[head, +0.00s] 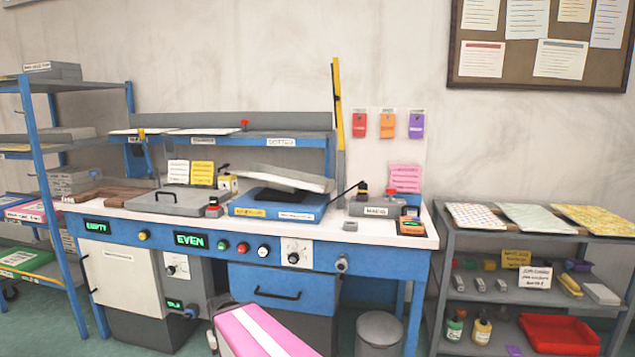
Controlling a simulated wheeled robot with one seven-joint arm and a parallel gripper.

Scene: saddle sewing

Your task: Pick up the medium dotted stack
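No stack that I can surely call the medium dotted one shows. On the right rack's top, a white sheet or thin stack with small coloured dots (474,215) lies at the left, beside a pale greenish one (538,217) and a yellow patterned one (599,219). Their sizes are hard to compare. On the bench's raised back shelf, a label reading "DOTTED" (282,142) is on the right part of the front edge, and the shelf above it looks bare. Pale sheets (203,131) lie on its left part. My gripper is not in view.
The blue workbench (388,256) holds a press with a tilted plate (288,178) and other devices. A blue-framed shelf (40,160) stands at left. A grey bin (380,333) stands below the bench. A pink block with a white stripe (240,330) fills the bottom middle; I cannot identify it.

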